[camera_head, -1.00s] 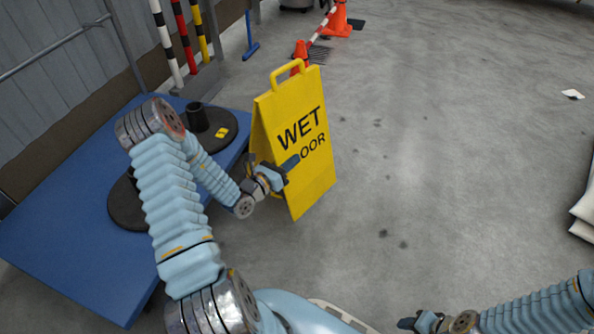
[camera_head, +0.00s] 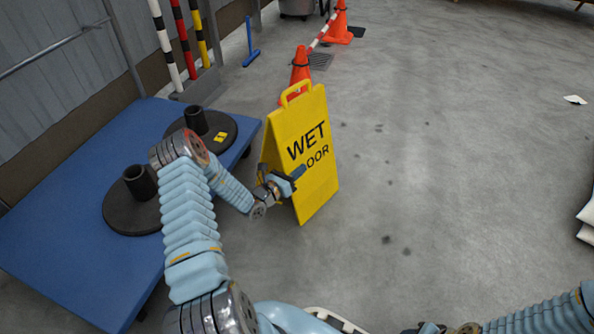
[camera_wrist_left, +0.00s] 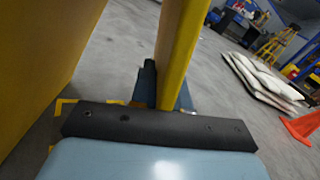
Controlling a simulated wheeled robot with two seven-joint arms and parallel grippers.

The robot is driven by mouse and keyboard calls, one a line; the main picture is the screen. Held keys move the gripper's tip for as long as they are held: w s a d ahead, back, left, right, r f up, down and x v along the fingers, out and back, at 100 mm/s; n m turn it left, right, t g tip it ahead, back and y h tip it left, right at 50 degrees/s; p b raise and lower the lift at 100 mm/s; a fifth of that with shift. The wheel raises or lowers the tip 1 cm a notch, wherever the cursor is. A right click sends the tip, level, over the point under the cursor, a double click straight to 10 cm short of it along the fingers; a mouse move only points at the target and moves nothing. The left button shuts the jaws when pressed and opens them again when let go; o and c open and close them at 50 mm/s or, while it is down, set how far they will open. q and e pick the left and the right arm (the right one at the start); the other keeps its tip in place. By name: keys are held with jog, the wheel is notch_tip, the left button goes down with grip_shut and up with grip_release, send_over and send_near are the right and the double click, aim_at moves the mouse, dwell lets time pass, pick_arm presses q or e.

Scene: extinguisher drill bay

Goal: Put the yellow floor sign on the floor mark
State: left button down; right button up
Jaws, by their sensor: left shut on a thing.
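The yellow floor sign (camera_head: 316,172), with black "WET" lettering and a handle loop on top, stands upright beside the blue table in the head view. My left gripper (camera_head: 286,184) is shut on the side edge of its front panel. In the left wrist view the panel (camera_wrist_left: 183,45) runs between the fingers, and the other panel (camera_wrist_left: 35,60) fills the left side. I cannot tell whether its foot touches the floor. A yellow outline on the floor, the floor mark (camera_wrist_left: 62,104), shows partly below the panels. My right gripper (camera_head: 428,328) is barely in view at the bottom edge.
The blue table (camera_head: 60,230) at left holds two black round bases (camera_head: 128,212) with upright sockets. Orange cones (camera_head: 300,70) with a striped bar stand behind the sign. Striped poles (camera_head: 183,40) stand by the wall. The floor right of the sign is largely clear.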

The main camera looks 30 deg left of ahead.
pick_arm(q)
jog(key=c, duration=1.1)
grip_release()
jog(key=shift+f, duration=0.15)
jog(key=shift+r, duration=0.35)
jog(key=s+a+p, duration=0.2)
jog(key=s, duration=1)
jog(key=shift+f, duration=0.15)
